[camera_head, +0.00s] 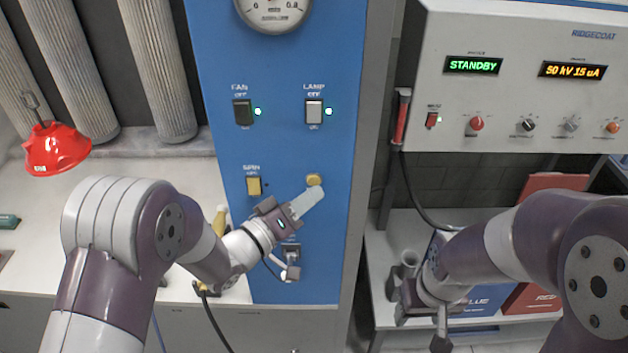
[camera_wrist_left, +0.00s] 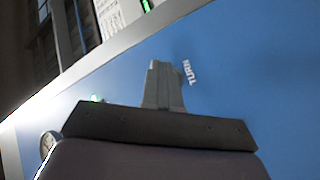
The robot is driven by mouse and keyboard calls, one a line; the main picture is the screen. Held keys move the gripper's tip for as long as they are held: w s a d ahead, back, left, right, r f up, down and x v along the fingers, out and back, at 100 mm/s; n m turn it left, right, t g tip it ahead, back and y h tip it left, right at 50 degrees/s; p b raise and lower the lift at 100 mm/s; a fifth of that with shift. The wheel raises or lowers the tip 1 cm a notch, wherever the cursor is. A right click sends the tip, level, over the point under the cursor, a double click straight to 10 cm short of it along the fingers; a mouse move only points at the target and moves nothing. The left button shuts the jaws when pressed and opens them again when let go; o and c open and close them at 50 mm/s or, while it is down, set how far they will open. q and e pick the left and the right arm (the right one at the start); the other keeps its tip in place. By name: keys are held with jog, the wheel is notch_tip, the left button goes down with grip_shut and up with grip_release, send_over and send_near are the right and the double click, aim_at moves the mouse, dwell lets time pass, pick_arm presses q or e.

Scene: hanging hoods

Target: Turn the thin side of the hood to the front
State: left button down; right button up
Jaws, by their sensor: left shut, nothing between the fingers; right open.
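The red hood (camera_head: 56,148) hangs from a hook at the left, over the pale booth floor. A blue panel (camera_head: 285,140) stands at the centre and carries a round yellow button (camera_head: 314,180). My left gripper (camera_head: 317,194) is shut and empty, with its fingertips at the panel just below the button. I cannot tell whether they touch it. In the left wrist view, the shut fingers (camera_wrist_left: 162,75) point at the blue panel beside the word TURN (camera_wrist_left: 189,72); the button is hidden there. My right gripper (camera_head: 421,318) is open and empty at the lower right.
The panel has a FAN switch (camera_head: 243,112), a LAMP switch (camera_head: 313,111), a yellow SPIN switch (camera_head: 253,185) and a gauge (camera_head: 272,12). A control box (camera_head: 530,95) reading STANDBY is at the right, with a red-handled tool (camera_head: 401,118) beside it. Filter cylinders (camera_head: 160,70) stand behind the hood.

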pick_arm(q)
jog(key=shift+w, duration=0.15)
jog(key=shift+w, duration=0.3)
